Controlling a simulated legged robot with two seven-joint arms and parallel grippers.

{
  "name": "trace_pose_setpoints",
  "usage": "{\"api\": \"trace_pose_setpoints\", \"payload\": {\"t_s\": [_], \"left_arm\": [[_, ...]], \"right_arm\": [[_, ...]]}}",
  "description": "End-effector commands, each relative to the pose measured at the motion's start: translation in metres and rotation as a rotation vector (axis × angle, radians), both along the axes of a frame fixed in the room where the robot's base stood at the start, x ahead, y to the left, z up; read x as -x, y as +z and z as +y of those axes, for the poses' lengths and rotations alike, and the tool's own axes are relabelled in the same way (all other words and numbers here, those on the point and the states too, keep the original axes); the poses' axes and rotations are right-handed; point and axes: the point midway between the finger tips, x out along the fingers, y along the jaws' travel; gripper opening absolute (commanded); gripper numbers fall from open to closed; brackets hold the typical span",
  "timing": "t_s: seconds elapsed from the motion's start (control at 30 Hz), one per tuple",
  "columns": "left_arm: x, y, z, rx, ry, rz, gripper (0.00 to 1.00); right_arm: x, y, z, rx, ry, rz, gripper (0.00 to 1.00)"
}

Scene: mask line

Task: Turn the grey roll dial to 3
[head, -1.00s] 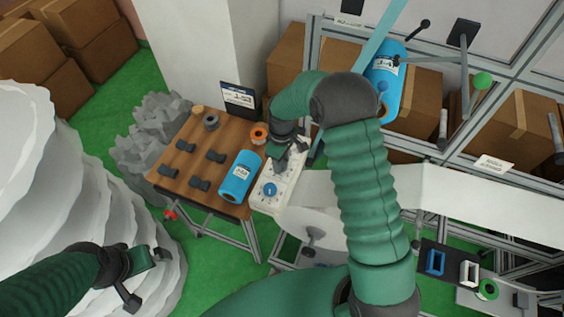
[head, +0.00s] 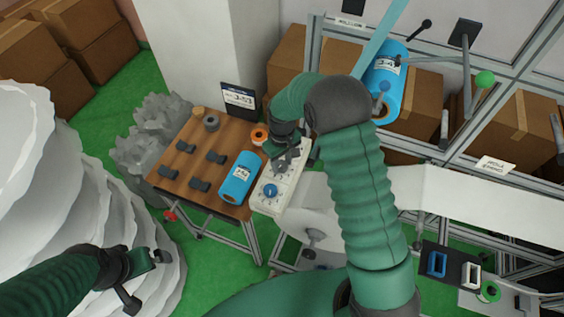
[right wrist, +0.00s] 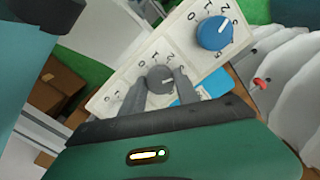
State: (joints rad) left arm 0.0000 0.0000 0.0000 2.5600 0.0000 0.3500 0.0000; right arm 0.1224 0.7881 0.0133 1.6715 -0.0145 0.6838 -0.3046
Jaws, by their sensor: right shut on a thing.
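The white control panel (head: 262,201) lies along the right side of the brown table. In the right wrist view the grey dial (right wrist: 158,79) sits on the panel between the two fingers of my right gripper (right wrist: 160,88). The fingers are shut on its sides. Its light pointer mark faces right in that view, near the printed 2; the exact setting is hard to read. A blue dial (right wrist: 213,33) is farther along the same panel. In the head view my right gripper (head: 284,166) is over the panel. My left gripper (head: 148,277) is open and empty, away from the table.
A blue roll (head: 240,178) lies on the brown table (head: 190,138) beside the panel. A metal rack with boxes and another blue roll (head: 384,82) stands behind my right arm.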

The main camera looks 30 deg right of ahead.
Motion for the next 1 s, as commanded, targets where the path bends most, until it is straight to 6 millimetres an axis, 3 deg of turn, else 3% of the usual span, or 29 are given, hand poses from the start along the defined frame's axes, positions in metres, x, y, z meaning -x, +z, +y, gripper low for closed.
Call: {"api": "trace_pose_setpoints", "payload": {"t_s": [0.13,0.17,0.3,0.67,0.77,1.0], "left_arm": [[0.0,0.001,0.0,0.0,0.0,0.0,1.0],[0.0,0.001,0.0,0.0,0.0,0.0,1.0],[0.0,0.0,0.0,0.0,0.0,0.0,1.0],[0.0,-0.002,0.0,0.0,0.0,0.0,1.0],[0.0,-0.007,0.0,0.0,0.0,0.0,1.0],[0.0,-0.023,0.0,0.0,0.0,0.0,1.0]], "right_arm": [[-0.006,0.004,-0.001,0.002,0.0,-0.019,0.0],[-0.006,0.004,-0.001,0.002,0.001,-0.019,0.41],[-0.004,0.003,-0.001,0.001,0.001,-0.013,0.59],[-0.002,0.006,-0.001,0.001,0.001,-0.008,0.59],[-0.003,0.02,-0.001,0.001,0.001,-0.01,0.59],[-0.004,0.087,-0.001,0.001,0.001,-0.014,0.59]]}}
